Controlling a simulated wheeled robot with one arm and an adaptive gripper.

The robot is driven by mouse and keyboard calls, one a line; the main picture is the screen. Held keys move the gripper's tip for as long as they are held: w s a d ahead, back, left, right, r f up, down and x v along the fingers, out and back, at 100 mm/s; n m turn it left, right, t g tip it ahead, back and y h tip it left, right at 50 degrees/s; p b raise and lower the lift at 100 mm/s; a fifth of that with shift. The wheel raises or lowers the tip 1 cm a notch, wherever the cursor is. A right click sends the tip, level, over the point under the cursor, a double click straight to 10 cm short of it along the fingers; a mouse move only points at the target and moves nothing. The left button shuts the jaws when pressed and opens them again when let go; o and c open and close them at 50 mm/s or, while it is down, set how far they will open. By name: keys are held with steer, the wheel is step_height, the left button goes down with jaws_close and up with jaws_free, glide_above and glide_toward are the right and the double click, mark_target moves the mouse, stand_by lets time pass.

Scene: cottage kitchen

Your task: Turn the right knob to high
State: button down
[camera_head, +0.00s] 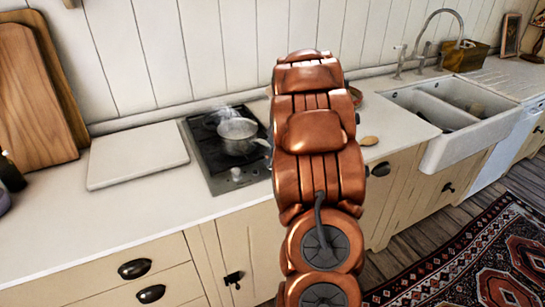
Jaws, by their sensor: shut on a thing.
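A dark cooktop (222,184) is set into the counter left of my copper arm. A small pale knob (236,173) shows near its front edge. I cannot make out its pointer or setting. No second knob shows clearly; my arm covers the cooktop's right side. A steaming metal pot (238,137) stands on the cooktop, its handle pointing right towards my arm. My gripper is hidden behind my own arm, so its fingers and anything between them cannot be seen.
A white board (138,157) lies left of the cooktop, and wooden cutting boards (35,95) lean against the wall. A wooden spoon (369,141) lies right of my arm. A white double sink (465,150) is farther right. The front left counter is clear.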

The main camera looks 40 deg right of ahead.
steer(key=shift+w+f+b, duration=0.1)
steer(key=shift+b, duration=0.3)
steer(key=shift+w+b, duration=0.1)
steer(key=shift+b, duration=0.4)
steer(key=shift+f+n+b, duration=0.1)
steer(key=shift+n+b, duration=0.4)
steer(key=shift+b, duration=0.45)
steer(key=n+y+b, duration=0.1)
steer(key=b, duration=0.2)
steer(key=shift+b, duration=0.35)
steer(key=shift+r+n+b, duration=0.25)
steer(key=shift+n+b, duration=0.25)
steer(key=shift+b, duration=0.1)
steer(key=c, duration=0.8)
jaws_free()
steer(key=shift+s, duration=0.2)
